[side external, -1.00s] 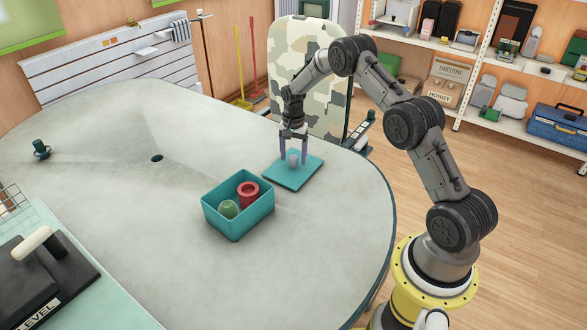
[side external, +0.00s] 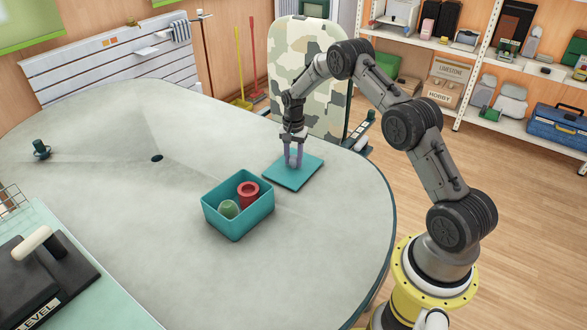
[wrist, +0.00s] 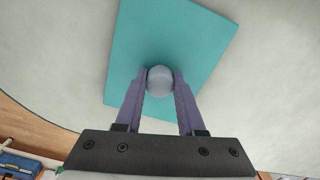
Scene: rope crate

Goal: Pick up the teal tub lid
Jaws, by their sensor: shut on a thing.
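The teal tub lid (side external: 306,174) lies flat on the grey table, to the right of and behind the teal tub. A pale round knob (wrist: 160,81) stands up from the lid. My gripper (side external: 293,164) points down over the lid with its purple fingers shut on the knob, one on each side. The wrist view shows both fingertips touching the knob, and the lid (wrist: 150,35) reaching out beyond them. The lid appears to rest on the table.
The open teal tub (side external: 238,222) holds a red ring-shaped piece (side external: 248,191) and a green rounded piece (side external: 229,209). A small dark object (side external: 41,149) stands at the far left. The table (side external: 110,210) is clear around the lid and tub.

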